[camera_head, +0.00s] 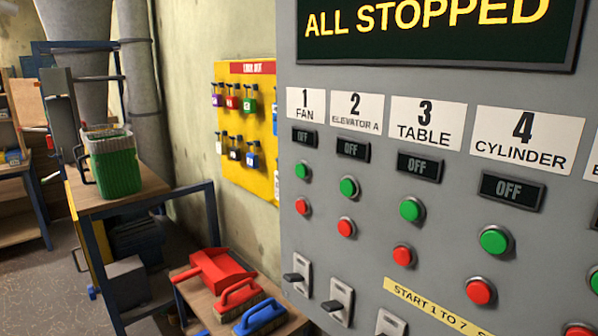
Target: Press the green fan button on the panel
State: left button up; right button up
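The grey control panel (440,112) fills the right half of the head view. Its dark display on top reads "ALL STOPPED". The green fan button (302,171) is in the leftmost column, under the label "1 FAN" (306,105) and a small indicator reading "OFF" (305,138). The red fan button (302,207) is directly below it, and a lever switch (297,276) is lower still. Neither of my grippers shows in this view.
More green and red button pairs stand to the right, for elevator A (348,187), table (411,209) and cylinder (494,240). A yellow lockout board (243,110) hangs on the wall. A low table holds a red dustpan (213,272) and brushes (241,299).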

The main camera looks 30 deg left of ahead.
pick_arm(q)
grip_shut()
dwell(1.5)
